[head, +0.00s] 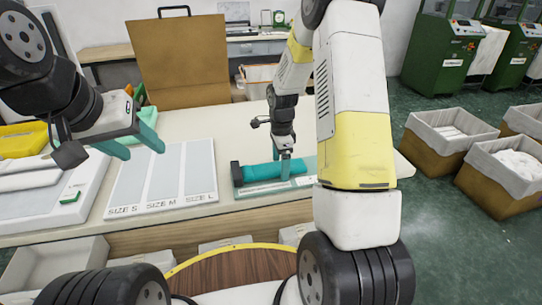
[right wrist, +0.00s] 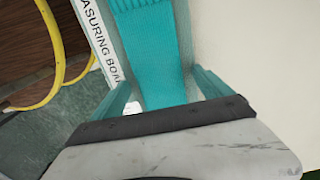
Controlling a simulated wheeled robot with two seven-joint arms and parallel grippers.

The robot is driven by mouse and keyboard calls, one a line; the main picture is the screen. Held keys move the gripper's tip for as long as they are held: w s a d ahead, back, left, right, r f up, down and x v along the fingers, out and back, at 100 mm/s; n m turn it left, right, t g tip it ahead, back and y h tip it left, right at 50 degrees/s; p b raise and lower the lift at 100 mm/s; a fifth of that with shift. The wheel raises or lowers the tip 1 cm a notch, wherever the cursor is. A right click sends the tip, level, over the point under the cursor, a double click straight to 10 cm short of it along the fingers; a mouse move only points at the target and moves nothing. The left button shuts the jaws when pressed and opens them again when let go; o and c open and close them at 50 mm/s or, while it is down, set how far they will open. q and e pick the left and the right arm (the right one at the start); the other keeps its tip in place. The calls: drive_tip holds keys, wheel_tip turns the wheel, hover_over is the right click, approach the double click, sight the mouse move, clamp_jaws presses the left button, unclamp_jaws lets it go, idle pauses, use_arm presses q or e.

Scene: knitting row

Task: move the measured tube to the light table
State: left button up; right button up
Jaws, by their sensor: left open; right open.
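The measured tube, a teal ribbed knit (head: 262,171), lies flat on the measuring board (head: 248,192) with its dark end to the left. It also shows in the right wrist view (right wrist: 150,50), beside the lettered edge of the board (right wrist: 97,38). My right gripper (head: 285,165) is open over the tube; in the right wrist view its teal fingers stand on either side of the fabric. My left gripper (head: 142,150) is open and empty above the left of the table. The light table appears to be the pale panel with a green switch (head: 84,205) at the left.
A board with lanes marked SIZE S, SIZE M and SIZE L (head: 160,178) lies between the pale panel and the measuring board. A yellow bin (head: 22,140) is at far left. A brown board (head: 180,60) stands behind. Lined crates (head: 440,140) stand on the floor at right.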

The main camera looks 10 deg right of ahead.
drive_tip(key=shift+r, duration=0.1)
drive_tip(key=c, duration=1.4)
